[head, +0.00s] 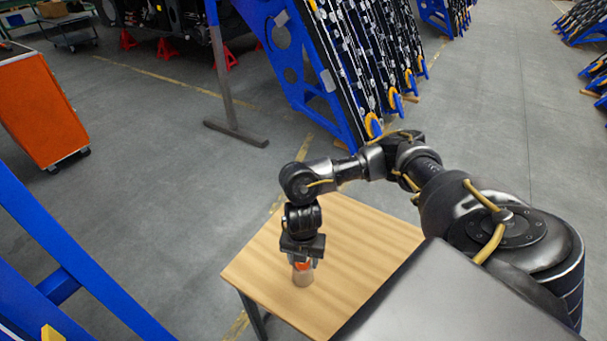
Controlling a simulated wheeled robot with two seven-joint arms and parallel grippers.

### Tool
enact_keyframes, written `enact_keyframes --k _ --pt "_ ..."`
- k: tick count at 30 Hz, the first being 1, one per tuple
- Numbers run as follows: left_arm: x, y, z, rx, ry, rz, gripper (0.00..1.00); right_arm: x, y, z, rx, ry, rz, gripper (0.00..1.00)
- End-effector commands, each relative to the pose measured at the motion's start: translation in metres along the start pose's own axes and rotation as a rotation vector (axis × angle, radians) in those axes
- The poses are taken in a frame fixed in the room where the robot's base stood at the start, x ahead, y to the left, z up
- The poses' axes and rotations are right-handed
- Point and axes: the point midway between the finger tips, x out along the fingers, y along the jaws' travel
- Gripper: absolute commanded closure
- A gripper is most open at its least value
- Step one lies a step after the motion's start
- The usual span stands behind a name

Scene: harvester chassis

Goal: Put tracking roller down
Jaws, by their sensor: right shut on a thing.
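My right gripper (302,258) points straight down over the wooden table (350,237), near its left corner. It is shut on the tracking roller (303,276), a small tan and orange cylinder that stands upright below the fingers. The roller's lower end is at or just above the tabletop; I cannot tell whether it touches. The gripper hides the roller's upper part. My left gripper is not in view.
The rest of the tabletop is bare. A blue frame (75,260) stands at the lower left and an orange cabinet (42,110) at the upper left. A blue rack (300,65) with dark rails stands behind the table.

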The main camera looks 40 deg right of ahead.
Motion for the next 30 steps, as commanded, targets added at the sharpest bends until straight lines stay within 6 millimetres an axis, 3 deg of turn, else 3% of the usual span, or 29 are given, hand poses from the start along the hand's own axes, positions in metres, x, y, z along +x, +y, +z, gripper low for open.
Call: enact_keyframes --k 2,3,8,19,30 --pt "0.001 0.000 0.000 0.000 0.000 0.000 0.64 0.001 0.000 0.000 0.000 0.000 0.001 0.82" --pt "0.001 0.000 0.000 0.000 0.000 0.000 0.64 0.002 0.000 0.000 0.000 0.000 0.000 0.50" --pt "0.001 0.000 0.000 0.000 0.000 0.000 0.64 0.001 0.000 0.000 0.000 0.000 0.000 0.29" --pt "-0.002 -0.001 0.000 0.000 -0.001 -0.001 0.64 -0.006 0.001 0.000 -0.002 -0.001 0.003 0.29" --pt "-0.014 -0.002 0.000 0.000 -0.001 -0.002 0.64 -0.075 0.001 0.001 -0.004 -0.004 0.005 0.29"
